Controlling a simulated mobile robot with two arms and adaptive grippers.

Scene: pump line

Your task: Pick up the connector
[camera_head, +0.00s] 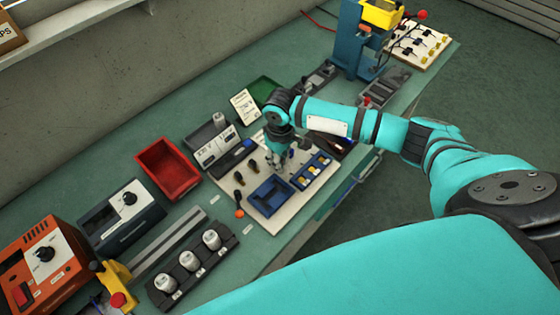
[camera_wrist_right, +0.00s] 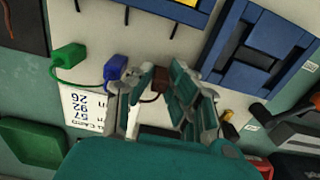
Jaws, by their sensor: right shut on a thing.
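My right gripper (camera_head: 280,166) is low over a cream board (camera_head: 285,225) on the bench. In the right wrist view, the right gripper (camera_wrist_right: 172,90) is shut on a small dark brown connector (camera_wrist_right: 159,80), mostly hidden between its fingers. A blue connector (camera_wrist_right: 115,68) with a cable lies just beside the fingers. A green connector (camera_wrist_right: 68,56) with a green cable lies farther left. In the head view the gripper hides the held connector. Whether it touches the board cannot be told. My left gripper is not in view.
On the board are a blue tray (camera_head: 256,203) and a blue holder (camera_head: 326,160) with yellow parts. A red bin (camera_head: 163,170), a green bin (camera_head: 264,88) and a black rack (camera_head: 165,294) with white cylinders stand around it. A printed card (camera_wrist_right: 80,122) lies near the connectors.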

